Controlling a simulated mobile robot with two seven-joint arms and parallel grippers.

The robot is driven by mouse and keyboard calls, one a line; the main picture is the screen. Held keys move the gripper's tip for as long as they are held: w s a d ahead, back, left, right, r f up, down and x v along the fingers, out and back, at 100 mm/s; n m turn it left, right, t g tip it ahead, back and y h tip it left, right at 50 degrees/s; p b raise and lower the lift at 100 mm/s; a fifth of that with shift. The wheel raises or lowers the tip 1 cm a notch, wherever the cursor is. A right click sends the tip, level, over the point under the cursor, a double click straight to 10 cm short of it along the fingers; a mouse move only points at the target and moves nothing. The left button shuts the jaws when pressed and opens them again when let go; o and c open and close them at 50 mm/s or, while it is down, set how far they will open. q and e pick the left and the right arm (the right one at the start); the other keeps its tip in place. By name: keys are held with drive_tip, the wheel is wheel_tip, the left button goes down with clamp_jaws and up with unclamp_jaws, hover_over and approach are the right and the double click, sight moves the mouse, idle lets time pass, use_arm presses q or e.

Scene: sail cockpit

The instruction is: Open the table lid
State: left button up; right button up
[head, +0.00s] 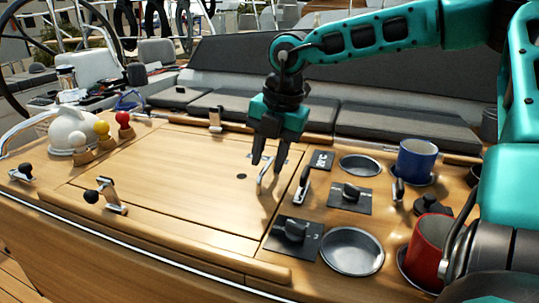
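The table lid (170,183) is a flat wooden panel set in the cockpit table, and it lies closed, flush with the tabletop. A small metal handle (265,177) stands at its right side, with a small dark round spot (241,176) to its left. My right gripper (269,164) points down over the handle, fingers apart, with the handle's upper part near the fingertips. I cannot tell whether the fingers touch it. My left gripper is not in view.
Right of the lid are black knobs (296,231), a steel bowl (351,251), a blue mug (416,160) and a red mug (429,245). Latches (106,196) sit around the lid, whose surface is clear.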

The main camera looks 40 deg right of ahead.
clamp_jaws()
idle(1.2)
